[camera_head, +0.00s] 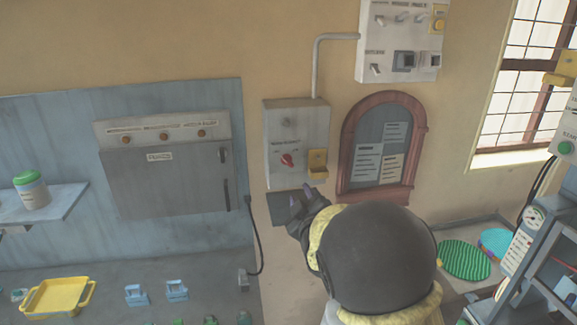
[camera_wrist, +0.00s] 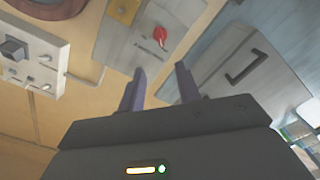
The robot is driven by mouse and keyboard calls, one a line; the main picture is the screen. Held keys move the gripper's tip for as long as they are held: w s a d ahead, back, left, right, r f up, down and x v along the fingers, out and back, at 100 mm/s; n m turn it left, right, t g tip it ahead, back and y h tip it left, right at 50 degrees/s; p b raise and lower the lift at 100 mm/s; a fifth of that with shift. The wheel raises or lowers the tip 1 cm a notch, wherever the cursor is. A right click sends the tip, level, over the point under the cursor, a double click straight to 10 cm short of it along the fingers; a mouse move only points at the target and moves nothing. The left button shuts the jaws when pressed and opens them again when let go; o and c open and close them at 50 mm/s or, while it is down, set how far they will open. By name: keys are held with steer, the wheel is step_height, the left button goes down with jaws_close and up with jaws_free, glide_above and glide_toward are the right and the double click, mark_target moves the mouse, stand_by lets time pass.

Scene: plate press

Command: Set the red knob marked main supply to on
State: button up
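The red knob (camera_head: 287,160) sits on the front of a light grey wall box (camera_head: 277,124), with small lettering around it that is too small to read surely. In the head view the knob is tilted. It also shows in the wrist view as a red knob (camera_wrist: 160,34) on the grey panel, beyond the fingertips. My gripper (camera_wrist: 160,78) is open, its two purple-grey fingers apart with nothing between them. In the head view my gripper (camera_head: 301,206) is below the box, partly hidden by my arm, and apart from the knob.
A yellow holder (camera_head: 318,163) is on the box beside the knob. A grey cabinet (camera_head: 167,177) is at left, an arched notice board (camera_head: 381,133) at right. A switch panel (camera_head: 402,38) is above. A yellow tray (camera_head: 58,298) lies on the bench.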

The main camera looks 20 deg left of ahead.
mark_target(288, 164)
steer(key=p+x, duration=0.7)
steer(key=x, duration=0.9)
steer(key=shift+w, duration=0.35)
steer(key=shift+w+a+f, duration=0.1)
steer(key=shift+w, duration=0.05)
steer(key=shift+a, duration=0.1)
steer(key=c, duration=0.5)
jaws_close()
